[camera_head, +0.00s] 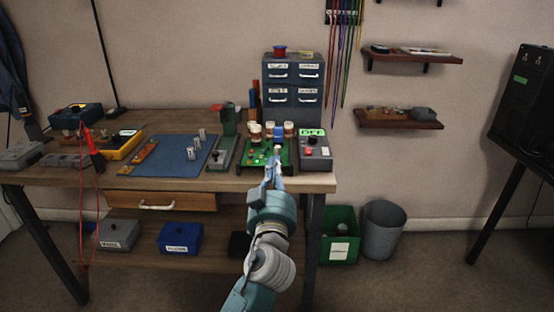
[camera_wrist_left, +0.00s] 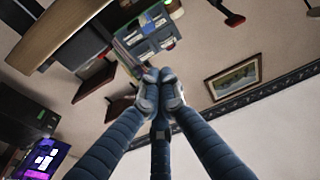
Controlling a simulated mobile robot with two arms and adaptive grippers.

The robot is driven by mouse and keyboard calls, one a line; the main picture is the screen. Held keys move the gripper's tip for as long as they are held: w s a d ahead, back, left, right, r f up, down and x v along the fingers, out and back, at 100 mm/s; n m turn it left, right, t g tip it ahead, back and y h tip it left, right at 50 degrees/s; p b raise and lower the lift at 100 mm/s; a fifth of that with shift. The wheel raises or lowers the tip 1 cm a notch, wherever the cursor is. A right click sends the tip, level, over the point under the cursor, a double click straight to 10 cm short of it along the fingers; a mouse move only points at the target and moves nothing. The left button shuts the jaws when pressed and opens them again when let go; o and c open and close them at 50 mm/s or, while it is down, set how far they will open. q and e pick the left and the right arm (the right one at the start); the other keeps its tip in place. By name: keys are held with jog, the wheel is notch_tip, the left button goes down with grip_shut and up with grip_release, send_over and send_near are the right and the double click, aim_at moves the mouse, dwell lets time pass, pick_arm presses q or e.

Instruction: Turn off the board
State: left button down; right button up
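The green circuit board (camera_head: 250,165) lies near the front right of the workbench, with several white and brown cylinders and a blue part along its back. A grey box (camera_head: 318,163) with a lit green display, a red button and a pale button stands just right of it. My left gripper (camera_head: 276,160) reaches over the board's front right part and hides some of it; I cannot tell whether it touches. In the left wrist view its fingertips (camera_wrist_left: 158,76) meet, with nothing visible between them. My right gripper is in neither view.
The workbench (camera_head: 218,179) also holds a blue mat (camera_head: 170,160), a yellow meter (camera_head: 122,145) and a green and red tool (camera_head: 227,120) left of the board. A grey drawer cabinet (camera_head: 293,88) stands behind it. Bins stand on the floor at right.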

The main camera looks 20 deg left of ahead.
pick_arm(q)
jog(key=w, duration=0.2)
jog(key=w+a, duration=0.1)
jog(key=w, duration=0.2)
jog(key=w+a, duration=0.1)
jog(key=w, duration=0.1)
jog(key=shift+w+a+f, duration=0.1)
jog(key=shift+w+f, duration=0.25)
jog(key=shift+w, duration=0.05)
jog(key=shift+s+f, duration=0.15)
jog(key=shift+f, duration=0.7)
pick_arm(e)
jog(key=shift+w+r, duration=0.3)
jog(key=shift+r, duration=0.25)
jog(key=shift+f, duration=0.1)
